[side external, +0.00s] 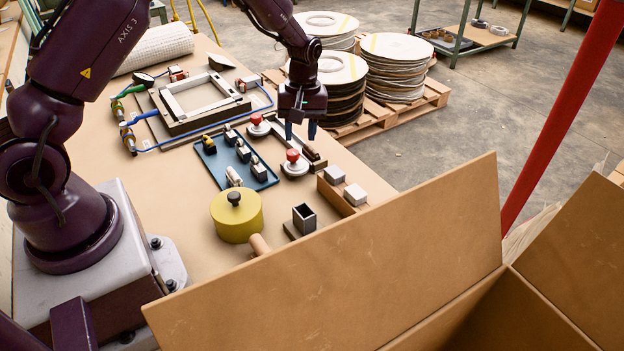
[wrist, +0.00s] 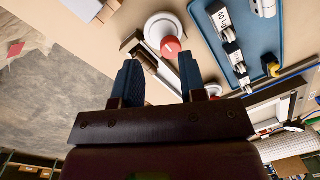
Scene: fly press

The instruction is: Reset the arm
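My dark purple arm reaches over the bench, and my gripper (side external: 300,131) points down above the right edge of the work area. Its two blue fingers stand apart with nothing seen between them; the wrist view shows the same open gripper (wrist: 158,75). Below and beyond the fingertips lies a metal angle frame (side external: 277,139) with a brown block at its end. A red-topped button on a white base (side external: 295,164) stands just in front of the gripper, and a second red button (side external: 258,125) stands to its left.
A yellow lidded pot (side external: 237,217), a small dark square cup (side external: 304,218) and a wooden block holder (side external: 341,194) stand nearer. A large open cardboard box (side external: 400,260) fills the foreground. Stacked discs (side external: 395,68) stand beyond the bench.

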